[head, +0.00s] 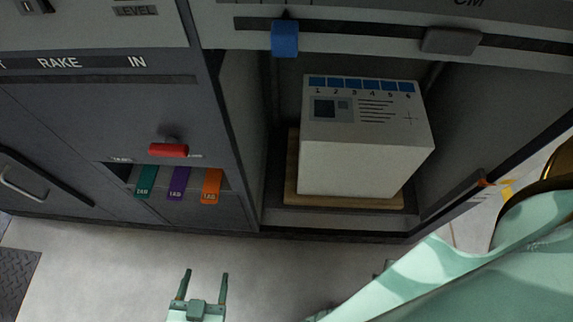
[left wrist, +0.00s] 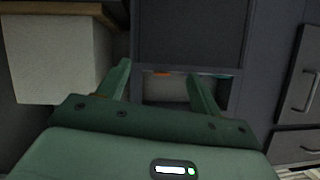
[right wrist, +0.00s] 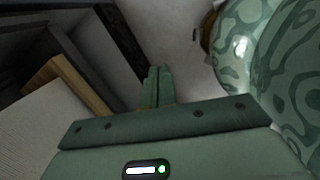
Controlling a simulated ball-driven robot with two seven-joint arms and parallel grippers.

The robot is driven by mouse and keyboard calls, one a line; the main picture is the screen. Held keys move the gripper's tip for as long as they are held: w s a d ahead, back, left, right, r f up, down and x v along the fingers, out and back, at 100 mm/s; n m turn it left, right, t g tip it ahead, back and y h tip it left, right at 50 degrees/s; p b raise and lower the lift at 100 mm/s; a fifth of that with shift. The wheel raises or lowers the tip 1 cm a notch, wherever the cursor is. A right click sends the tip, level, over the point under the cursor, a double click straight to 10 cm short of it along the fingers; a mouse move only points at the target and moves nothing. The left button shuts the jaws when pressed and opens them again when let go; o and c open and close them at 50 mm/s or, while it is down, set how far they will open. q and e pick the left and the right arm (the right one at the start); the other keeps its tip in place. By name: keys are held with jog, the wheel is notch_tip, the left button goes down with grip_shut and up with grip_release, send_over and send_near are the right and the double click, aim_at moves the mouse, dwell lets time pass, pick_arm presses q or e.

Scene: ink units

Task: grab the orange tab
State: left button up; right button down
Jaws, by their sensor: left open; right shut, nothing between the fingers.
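The orange tab (head: 212,186) hangs at the right of a row of three in a recess low on the cabinet front, in the head view. A purple tab (head: 179,183) and a green tab (head: 146,181) hang to its left. My left gripper (head: 206,274) is open and empty, apart from the tabs and below them in the picture. In the left wrist view a small orange patch (left wrist: 162,73) shows between the open fingers, at the recess edge. My right gripper (right wrist: 157,72) is shut and empty beside the cabinet, in the right wrist view.
A red handle (head: 168,150) sticks out just above the tabs. A white box (head: 354,168) stands on a wooden board (head: 291,180) in an open bay to the right. A blue slider (head: 285,39) and a grey slider (head: 451,41) are above it. The floor before the cabinet is clear.

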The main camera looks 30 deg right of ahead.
pick_arm(q)
jog(key=w+t+h, duration=0.3)
pick_arm(e)
jog(key=s+f+g, duration=0.1)
jog(key=s+f, duration=0.4)
pick_arm(q)
jog(key=n+b, duration=0.1)
jog(key=b, duration=0.3)
send_near(212, 190)
jog(key=f, duration=0.1)
jog(key=shift+t+h, duration=0.3)
jog(key=shift+h, duration=0.1)
jog(key=b+x, duration=0.3)
jog(key=x, duration=0.3)
jog(key=shift+w+a+f, duration=0.1)
jog(key=shift+a+f, duration=0.05)
jog(key=shift+a, duration=0.05)
jog(key=shift+w, duration=0.1)
jog(key=c, duration=1)
pick_arm(e)
jog(key=w+a+r+t, duration=0.1)
jog(key=w+a+r, duration=0.1)
jog(key=w, duration=0.4)
jog(key=w+a+r+t+y, duration=0.1)
jog(key=w+a+r+t, duration=0.1)
jog(key=w+r, duration=0.3)
jog(key=shift+w+a+r+m+t+y, duration=0.3)
jog(key=shift+w+m, duration=0.1)
jog(key=shift+w, duration=0.4)
